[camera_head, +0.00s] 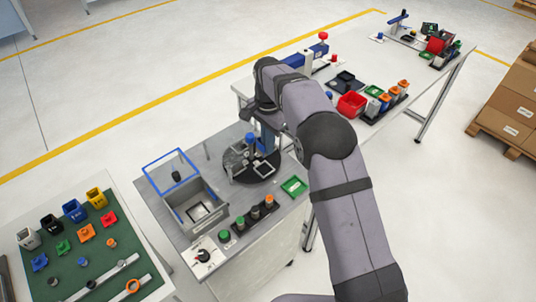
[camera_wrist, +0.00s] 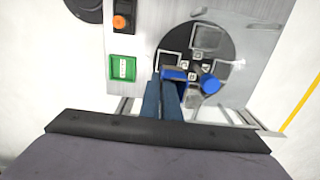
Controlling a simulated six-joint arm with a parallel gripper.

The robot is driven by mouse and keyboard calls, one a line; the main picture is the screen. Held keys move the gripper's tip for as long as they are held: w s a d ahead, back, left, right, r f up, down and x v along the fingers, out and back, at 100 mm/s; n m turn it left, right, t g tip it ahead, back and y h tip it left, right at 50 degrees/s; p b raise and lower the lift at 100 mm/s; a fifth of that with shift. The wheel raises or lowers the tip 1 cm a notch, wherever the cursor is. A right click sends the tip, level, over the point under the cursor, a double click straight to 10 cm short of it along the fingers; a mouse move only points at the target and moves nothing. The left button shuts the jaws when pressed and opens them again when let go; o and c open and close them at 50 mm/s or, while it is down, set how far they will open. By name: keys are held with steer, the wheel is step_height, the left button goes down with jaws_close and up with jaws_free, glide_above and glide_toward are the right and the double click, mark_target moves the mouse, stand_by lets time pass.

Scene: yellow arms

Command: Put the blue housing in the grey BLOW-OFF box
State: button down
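A blue box-shaped piece, which looks like the blue housing (camera_head: 72,210), stands on the green mat at the left in the head view. A grey open box (camera_head: 182,222) stands on the bench; the label on its front is too small to read. My gripper (camera_head: 268,138) points down over the dark turntable (camera_head: 268,180), right of the box and well apart from the mat. In the wrist view its dark blue fingers (camera_wrist: 165,85) reach toward the turntable. A blue part (camera_wrist: 176,74) shows by their tips; I cannot tell whether they touch or hold it.
A blue frame (camera_head: 150,183) stands behind the box. A blue round cap (camera_wrist: 210,84) rises close to my fingers. Several other coloured parts cover the mat (camera_head: 75,235).

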steer(key=shift+r, duration=0.35)
